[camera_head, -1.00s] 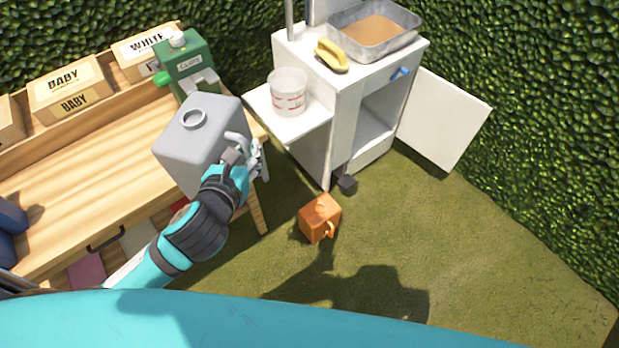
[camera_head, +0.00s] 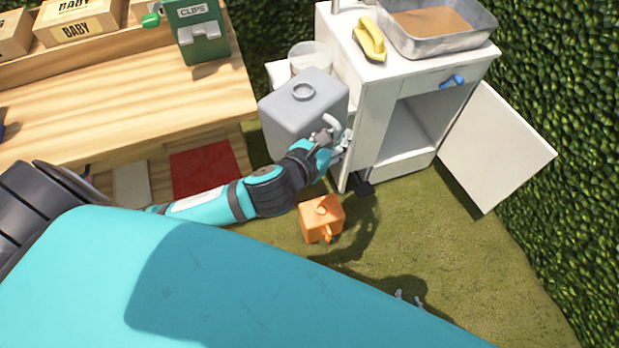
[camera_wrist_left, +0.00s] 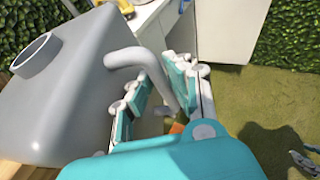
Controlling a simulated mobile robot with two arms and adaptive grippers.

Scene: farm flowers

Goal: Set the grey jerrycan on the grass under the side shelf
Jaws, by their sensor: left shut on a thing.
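The grey jerrycan (camera_head: 300,112) hangs upright from my left gripper (camera_head: 338,143), which is shut on its handle. In the left wrist view the jerrycan (camera_wrist_left: 75,80) fills the left side, and its handle passes between the fingers (camera_wrist_left: 160,100). In the head view it covers much of the side shelf (camera_head: 279,74) on the left of the white cabinet. The grass (camera_head: 385,225) under the shelf is mostly hidden. My right gripper (camera_head: 409,299) shows only its fingertips, apart and empty, over the grass at the bottom.
An orange can (camera_head: 321,219) stands on the grass just below the jerrycan. The white cabinet (camera_head: 372,110) has its door (camera_head: 495,145) open to the right. A clear bucket (camera_head: 308,55) is on the side shelf. A wooden table (camera_head: 120,110) is at the left.

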